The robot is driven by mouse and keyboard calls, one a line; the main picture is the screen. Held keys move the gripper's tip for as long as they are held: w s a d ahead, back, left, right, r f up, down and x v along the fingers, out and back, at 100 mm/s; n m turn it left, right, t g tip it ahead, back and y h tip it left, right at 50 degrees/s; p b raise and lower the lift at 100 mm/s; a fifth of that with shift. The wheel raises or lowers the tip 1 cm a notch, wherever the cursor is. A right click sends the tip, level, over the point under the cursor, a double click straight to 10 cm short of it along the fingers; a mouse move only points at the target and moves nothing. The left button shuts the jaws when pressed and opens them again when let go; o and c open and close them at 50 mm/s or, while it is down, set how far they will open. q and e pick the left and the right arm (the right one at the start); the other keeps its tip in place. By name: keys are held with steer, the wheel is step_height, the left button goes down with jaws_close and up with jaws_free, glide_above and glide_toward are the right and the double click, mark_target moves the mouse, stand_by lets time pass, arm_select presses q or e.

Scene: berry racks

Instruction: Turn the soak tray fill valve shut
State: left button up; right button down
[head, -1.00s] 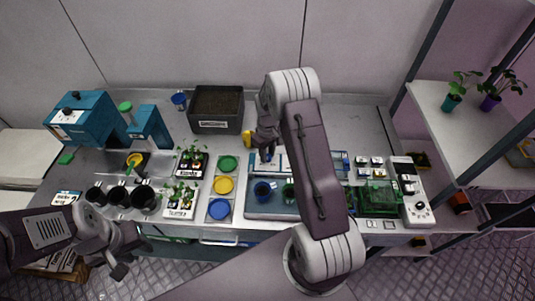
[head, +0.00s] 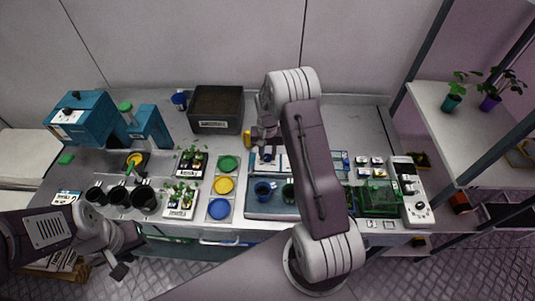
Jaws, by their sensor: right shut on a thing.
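The soak tray (head: 254,211) is a shallow blue tray at the middle front of the bench, partly covered by my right arm. My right gripper (head: 266,150) points down at the tray's back edge. It is shut on a small blue piece (head: 267,155), which seems to be the fill valve's handle; the jaws hide most of it, so its exact angle cannot be read. My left gripper (head: 128,255) is empty and open in front of the bench at the lower left, well away from the valve.
A soil box (head: 216,124) is behind. Coloured discs (head: 224,185) in a rack and potted seedlings (head: 181,199) lie left of the tray. A green crate (head: 378,200) and a white panel (head: 412,190) are right.

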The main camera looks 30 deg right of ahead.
mark_target(268, 156)
steer(key=shift+w+m, duration=0.1)
steer(key=shift+m, duration=0.3)
steer(key=shift+r, duration=0.1)
steer(key=c, duration=1.1)
jaws_free()
step_height(268, 156, up, 9)
steer(key=shift+b, duration=0.8)
